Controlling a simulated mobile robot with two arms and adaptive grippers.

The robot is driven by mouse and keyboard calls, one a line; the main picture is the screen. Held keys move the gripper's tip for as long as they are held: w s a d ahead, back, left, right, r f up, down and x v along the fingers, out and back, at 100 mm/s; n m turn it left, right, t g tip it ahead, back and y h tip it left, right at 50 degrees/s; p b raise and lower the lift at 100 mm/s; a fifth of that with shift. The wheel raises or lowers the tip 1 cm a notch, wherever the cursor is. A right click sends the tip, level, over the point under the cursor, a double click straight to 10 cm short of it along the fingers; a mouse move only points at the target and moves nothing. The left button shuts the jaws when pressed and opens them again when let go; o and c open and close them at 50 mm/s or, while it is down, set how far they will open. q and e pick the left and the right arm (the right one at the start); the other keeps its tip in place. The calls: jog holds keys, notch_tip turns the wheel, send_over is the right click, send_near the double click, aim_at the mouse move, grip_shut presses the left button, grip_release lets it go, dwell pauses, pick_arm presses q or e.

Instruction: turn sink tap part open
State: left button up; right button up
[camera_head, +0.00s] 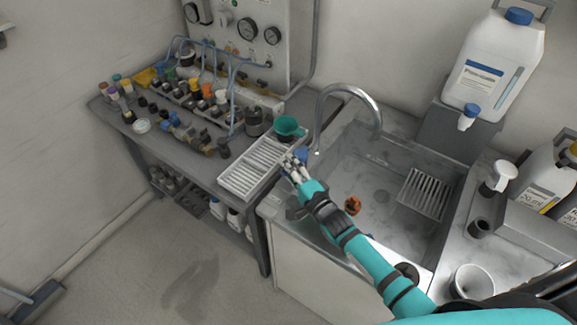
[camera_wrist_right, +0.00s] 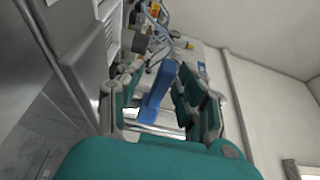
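The sink tap (camera_head: 372,102) has a grey curved spout arching over the left side of the metal sink (camera_head: 385,165). Its blue lever handle (camera_head: 301,154) is at the left, by the sink's edge, partly hidden by my right gripper (camera_head: 293,165). In the right wrist view the blue handle (camera_wrist_right: 158,92) stands between the gripper's fingers, with gaps visible on its sides. The right gripper is open around it; I cannot tell whether a finger touches it. The handle's exact turn is hard to tell. My left gripper is not in view.
Left of the gripper is a white ribbed tray (camera_head: 252,168) with a green funnel (camera_head: 287,126) close by. An orange-brown object (camera_head: 352,205) and a ribbed rack (camera_head: 424,194) are in the sink. A large white jug (camera_head: 492,60) stands behind right.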

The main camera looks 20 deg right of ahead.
grip_shut()
dwell(0.3)
dwell(0.3)
